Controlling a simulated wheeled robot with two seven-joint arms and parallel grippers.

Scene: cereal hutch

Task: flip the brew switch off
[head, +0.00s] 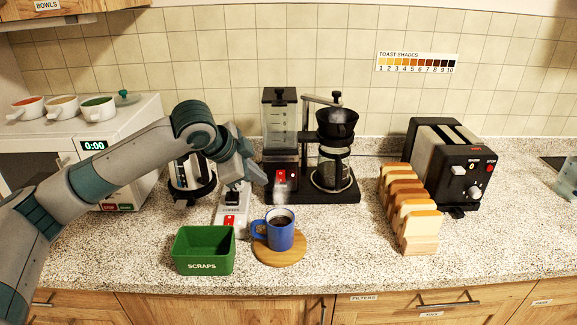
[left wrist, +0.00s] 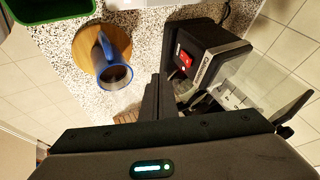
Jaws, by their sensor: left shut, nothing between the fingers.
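The coffee maker (head: 340,195) stands at the back of the counter, with a clear water tank, a black filter cone and a glass carafe. Its red brew switch (head: 281,175) is on the front of the block under the tank, and it also shows in the left wrist view (left wrist: 184,59). I cannot tell which way the switch is tipped. My left gripper (head: 261,179) is shut and empty, just left of and in front of the switch, apparently apart from it. Its closed fingers (left wrist: 154,98) show in the left wrist view. My right gripper is not in view.
A steaming blue mug (head: 281,235) stands on a round wooden board (head: 283,257) in front. A green scraps bin (head: 203,249) and a white device with a red switch (head: 232,222) are nearby. Bread slices (head: 407,200) and a toaster (head: 448,165) stand right.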

